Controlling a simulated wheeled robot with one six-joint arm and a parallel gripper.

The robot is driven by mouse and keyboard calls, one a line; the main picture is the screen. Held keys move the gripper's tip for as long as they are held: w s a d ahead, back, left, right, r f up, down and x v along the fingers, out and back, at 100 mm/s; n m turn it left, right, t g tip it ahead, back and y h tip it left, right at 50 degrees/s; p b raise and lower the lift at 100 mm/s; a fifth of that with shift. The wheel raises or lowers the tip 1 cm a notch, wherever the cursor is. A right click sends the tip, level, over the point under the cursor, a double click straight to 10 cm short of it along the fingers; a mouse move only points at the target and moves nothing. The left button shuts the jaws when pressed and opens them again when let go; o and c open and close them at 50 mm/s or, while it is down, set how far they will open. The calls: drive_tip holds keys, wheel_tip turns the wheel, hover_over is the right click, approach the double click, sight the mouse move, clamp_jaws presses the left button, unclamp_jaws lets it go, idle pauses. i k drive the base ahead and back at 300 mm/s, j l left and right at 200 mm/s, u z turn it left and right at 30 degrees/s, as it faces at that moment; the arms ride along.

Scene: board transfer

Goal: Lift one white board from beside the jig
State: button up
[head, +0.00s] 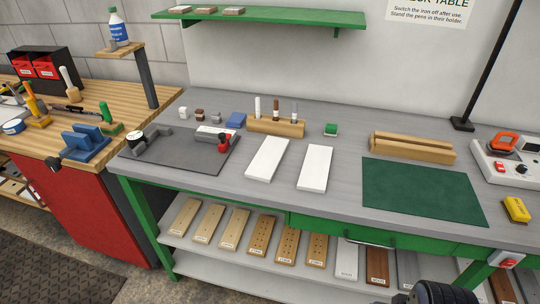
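Two white boards lie flat on the grey bench top, side by side with a gap between them. The left white board (267,159) is to the right of a dark grey mat. The right white board (316,167) is to the left of a green mat. A dark fixture with a red clamp (223,144), which looks like the jig, sits on the dark mat, with a white piece (209,132) at its back. My gripper is not clearly in view; a black rounded part at the bottom right edge looks like part of my arm.
A wooden holder (276,127) with several upright pens stands just behind the boards. A slotted wooden block (412,148) is behind the green mat (422,190). A lower shelf (230,261) holds several labelled boards.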

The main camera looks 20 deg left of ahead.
sight(262, 168)
drive_tip(key=i+j, duration=0.1)
drive_tip(key=j, duration=0.8)
drive_tip(key=i+j, duration=0.1)
drive_tip(key=j, duration=0.8)
drive_tip(key=i+j, duration=0.1)
drive_tip(key=j, duration=0.75)
drive_tip(key=z, duration=0.05)
